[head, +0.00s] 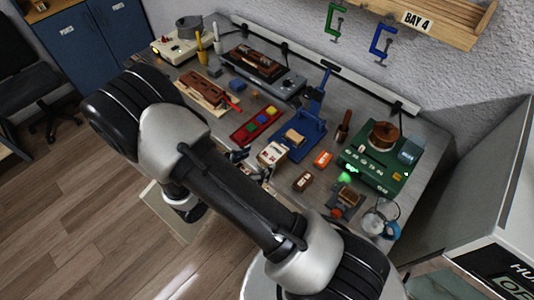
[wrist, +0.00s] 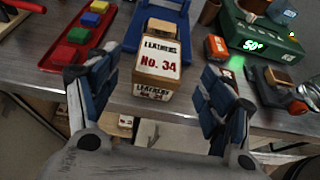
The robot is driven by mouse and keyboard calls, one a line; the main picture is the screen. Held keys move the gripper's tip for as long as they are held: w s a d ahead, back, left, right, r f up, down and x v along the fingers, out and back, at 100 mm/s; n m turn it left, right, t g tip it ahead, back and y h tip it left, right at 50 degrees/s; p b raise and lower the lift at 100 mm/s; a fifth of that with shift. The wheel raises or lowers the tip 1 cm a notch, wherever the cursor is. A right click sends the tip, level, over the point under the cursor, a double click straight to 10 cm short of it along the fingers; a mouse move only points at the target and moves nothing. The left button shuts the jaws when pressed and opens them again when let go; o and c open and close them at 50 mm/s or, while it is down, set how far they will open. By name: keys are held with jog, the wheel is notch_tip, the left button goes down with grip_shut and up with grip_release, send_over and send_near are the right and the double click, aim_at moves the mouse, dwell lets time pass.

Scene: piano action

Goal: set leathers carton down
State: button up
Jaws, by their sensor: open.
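The leathers carton (wrist: 157,58), a tan box with white labels reading "LEATHERS No. 34", is upright between my fingers in the wrist view. It appears to stand on the metal bench near its front edge. In the head view the carton (head: 272,154) shows just in front of the blue fixture. My gripper (wrist: 156,80) is open, with one blue-padded finger on each side of the carton and a visible gap on both sides. In the head view my gripper (head: 254,164) is partly hidden by my arm.
A red tray (head: 257,125) with coloured blocks lies to the carton's left, and the blue fixture (head: 305,140) is behind it. An orange box (head: 322,159), a dark brown box (head: 302,181) and a green device (head: 377,170) stand to the right. The bench's front edge is close.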

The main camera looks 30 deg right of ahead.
jog(key=s+a+r+m+y, duration=0.1)
jog(key=s+r+m+y, duration=0.3)
jog(key=r+m, duration=0.3)
jog(key=s+a+r+m+y, duration=0.2)
jog(key=s+r+m+y, duration=0.2)
jog(key=s+r+m, duration=0.3)
jog(key=s+a+r+m+y, duration=0.2)
jog(key=s+r+m+y, duration=0.2)
jog(key=r, duration=1.1)
jog(key=s+m, duration=0.2)
jog(key=m, duration=0.2)
jog(key=shift+a+y, duration=0.15)
jog(key=shift+y, duration=0.25)
